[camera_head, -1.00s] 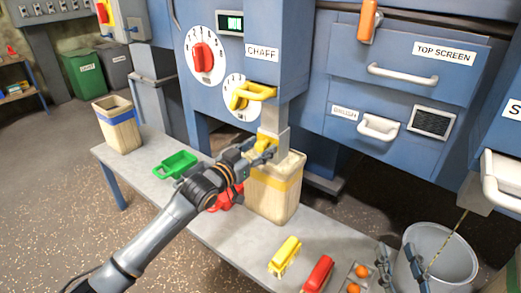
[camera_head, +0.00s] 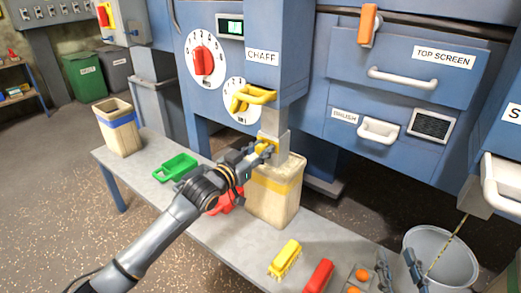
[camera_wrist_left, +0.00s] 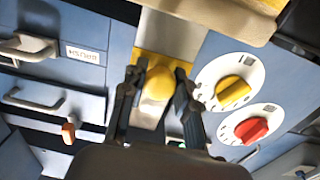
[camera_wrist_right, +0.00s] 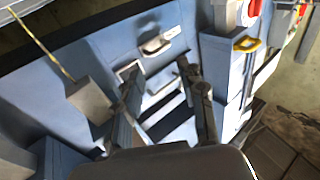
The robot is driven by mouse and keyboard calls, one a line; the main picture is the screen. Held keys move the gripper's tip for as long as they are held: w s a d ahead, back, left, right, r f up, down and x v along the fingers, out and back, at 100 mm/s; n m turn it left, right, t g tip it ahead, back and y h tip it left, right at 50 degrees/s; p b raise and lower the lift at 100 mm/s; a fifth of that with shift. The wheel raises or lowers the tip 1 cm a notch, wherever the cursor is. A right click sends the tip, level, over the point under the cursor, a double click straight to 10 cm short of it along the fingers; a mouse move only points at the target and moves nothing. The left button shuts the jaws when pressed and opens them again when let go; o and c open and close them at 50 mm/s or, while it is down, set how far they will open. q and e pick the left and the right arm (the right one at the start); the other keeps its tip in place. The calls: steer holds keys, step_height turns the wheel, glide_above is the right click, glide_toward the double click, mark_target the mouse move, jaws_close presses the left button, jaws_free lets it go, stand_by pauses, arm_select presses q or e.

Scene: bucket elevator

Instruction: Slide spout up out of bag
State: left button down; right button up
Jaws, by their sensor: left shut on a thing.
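The grey spout (camera_head: 274,137) hangs under the CHAFF chute, with a yellow knob on its front. The bag (camera_head: 272,203), pale with a yellow band, stands upright on the bench directly below. The spout's lower end is at the bag's mouth; my gripper partly hides it, so I cannot tell how deep it sits. My left gripper (camera_head: 264,152) is shut on the yellow knob (camera_wrist_left: 158,83), one finger on each side. The bag's edge (camera_wrist_left: 225,18) shows at the top of the left wrist view. My right gripper (camera_wrist_right: 158,70) is open and empty, above the bench's right end.
The bench (camera_head: 215,248) also carries a blue-banded bag (camera_head: 118,130), a green scoop (camera_head: 176,167), a red item (camera_head: 225,202), a yellow brush (camera_head: 285,260) and a red brush (camera_head: 318,276). A metal bucket (camera_head: 440,255) stands at right. A yellow handle (camera_head: 254,97) juts out above the spout.

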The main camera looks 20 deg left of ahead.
mark_target(270, 112)
arm_select(q)
step_height(270, 112, up, 3)
steer(key=p, duration=0.2)
steer(key=shift+r+p, duration=0.15)
steer(key=shift+p, duration=0.2)
step_height(270, 112, up, 3)
steer(key=p, duration=0.3)
steer(key=shift+r, duration=0.2)
step_height(270, 112, up, 4)
steer(key=p, duration=0.4)
steer(key=shift+f, duration=0.25)
steer(key=shift+w, duration=0.1)
arm_select(e)
steer(key=s+d+f+g+h, duration=0.2)
steer(key=s+f+g, duration=0.5)
steer(key=f, duration=0.4)
steer(key=s+d+f+g+h, duration=0.2)
steer(key=s+d+f+g, duration=0.2)
steer(key=s+f+g, duration=0.4)
step_height(270, 112, down, 4)
steer(key=shift+d+f+m+g, duration=0.2)
steer(key=shift+d+m+g, duration=0.15)
steer(key=shift+m+g, duration=0.05)
arm_select(q)
steer(key=shift+r, duration=0.1)
steer(key=c, duration=1.1)
jaws_free()
steer(key=shift+o, duration=0.6)
steer(key=shift+f, duration=0.2)
